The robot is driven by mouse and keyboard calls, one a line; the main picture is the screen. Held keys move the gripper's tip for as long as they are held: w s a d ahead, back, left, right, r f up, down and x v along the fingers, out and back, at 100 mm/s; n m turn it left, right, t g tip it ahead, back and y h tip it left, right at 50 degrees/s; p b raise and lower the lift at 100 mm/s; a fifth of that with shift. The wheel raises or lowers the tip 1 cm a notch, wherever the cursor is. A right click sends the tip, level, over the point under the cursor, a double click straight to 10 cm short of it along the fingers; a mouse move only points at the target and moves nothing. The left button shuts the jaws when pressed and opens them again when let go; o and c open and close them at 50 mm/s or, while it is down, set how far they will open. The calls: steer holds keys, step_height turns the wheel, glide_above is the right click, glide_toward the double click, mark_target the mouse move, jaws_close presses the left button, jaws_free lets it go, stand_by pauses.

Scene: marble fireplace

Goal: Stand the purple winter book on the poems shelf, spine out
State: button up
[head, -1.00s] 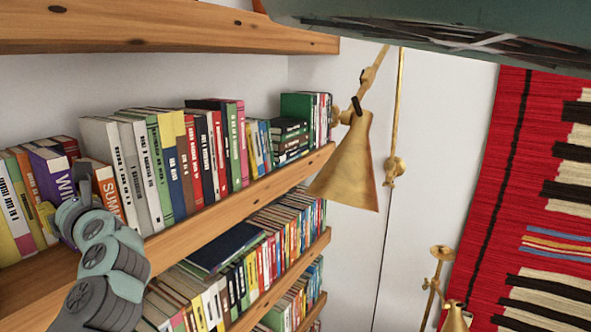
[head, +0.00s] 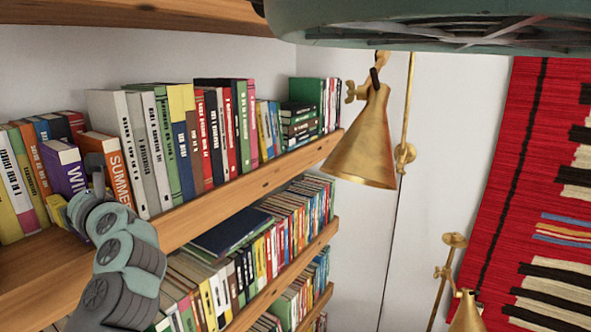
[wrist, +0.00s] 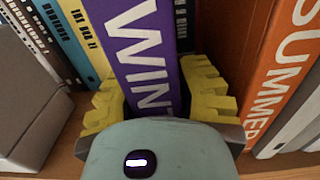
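The purple winter book (head: 67,172) stands upright on the upper bookshelf (head: 40,275), its spine facing out, left of the orange "SUMMER" book (head: 115,170). In the wrist view its spine (wrist: 138,50) reads "WIN", with the rest hidden by my gripper. My gripper (wrist: 152,88) has one yellow finger on each side of the book, and both pads appear to press against its sides. In the head view my gripper (head: 82,205) is at the book's lower part, mostly hidden by my wrist. No label shows which shelf is the poems shelf.
Books stand close on both sides, including a yellow one (wrist: 80,45) to the left. A grey object (wrist: 30,105) is at the wrist view's left edge. Lower shelves (head: 275,270) are crowded. A brass lamp (head: 365,145) hangs to the right, and a shelf (head: 140,12) runs above.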

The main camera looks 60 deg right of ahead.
steer(key=shift+o, duration=1.4)
steer(key=shift+r, duration=0.25)
steer(key=s+p, duration=0.4)
steer(key=s, duration=0.8)
steer(key=shift+d, duration=0.2)
